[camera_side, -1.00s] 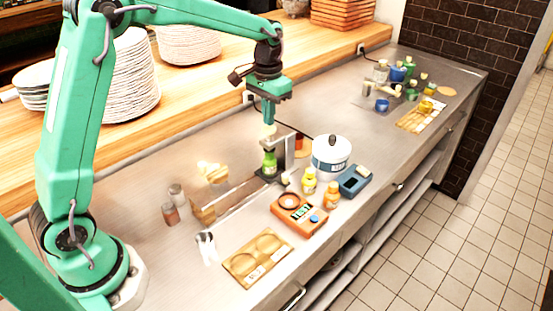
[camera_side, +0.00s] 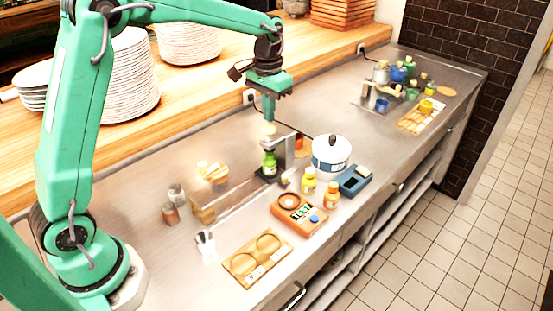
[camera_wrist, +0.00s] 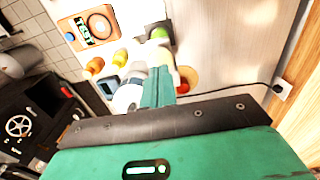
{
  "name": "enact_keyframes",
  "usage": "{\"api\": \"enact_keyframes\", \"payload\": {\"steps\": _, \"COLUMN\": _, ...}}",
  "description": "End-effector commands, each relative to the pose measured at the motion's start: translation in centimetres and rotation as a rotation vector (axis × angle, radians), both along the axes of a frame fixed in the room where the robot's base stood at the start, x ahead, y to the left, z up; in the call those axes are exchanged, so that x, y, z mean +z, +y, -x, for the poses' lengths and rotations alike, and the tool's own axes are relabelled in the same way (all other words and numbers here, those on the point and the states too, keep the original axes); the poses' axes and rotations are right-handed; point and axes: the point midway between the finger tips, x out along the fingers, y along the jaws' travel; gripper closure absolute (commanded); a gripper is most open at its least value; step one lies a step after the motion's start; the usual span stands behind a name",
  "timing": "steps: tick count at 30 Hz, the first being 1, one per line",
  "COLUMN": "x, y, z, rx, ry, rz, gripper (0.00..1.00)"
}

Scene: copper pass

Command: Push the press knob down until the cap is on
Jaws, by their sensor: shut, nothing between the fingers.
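The press (camera_side: 287,150) stands on the steel counter with a green bottle (camera_side: 270,164) in it. Its pale press knob (camera_side: 268,129) is above the bottle. My gripper (camera_side: 268,119) is shut and empty, pointing down directly above the knob; its tips look close to or touching it, I cannot tell which. The wrist view shows the shut fingers (camera_wrist: 158,85) and the green bottle (camera_wrist: 158,34) beyond them. The fingers partly hide the knob there. The cap is too small and blurred to tell whether it is seated.
A wooden tray (camera_side: 257,258) lies at the front edge. Two shakers (camera_side: 170,213) stand left.

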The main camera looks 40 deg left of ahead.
Motion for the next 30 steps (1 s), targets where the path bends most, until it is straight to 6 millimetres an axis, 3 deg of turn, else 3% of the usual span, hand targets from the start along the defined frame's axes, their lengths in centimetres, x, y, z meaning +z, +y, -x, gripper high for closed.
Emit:
{"api": "enact_keyframes", "payload": {"steps": 18, "x": 4.2, "y": 0.0, "z": 0.0, "rx": 0.0, "ry": -0.001, "rz": 0.0, "gripper": 1.0}}
{"api": "enact_keyframes", "payload": {"steps": 30, "x": 4.5, "y": 0.0, "z": 0.0, "rx": 0.0, "ry": 0.0, "rz": 0.0, "gripper": 1.0}}
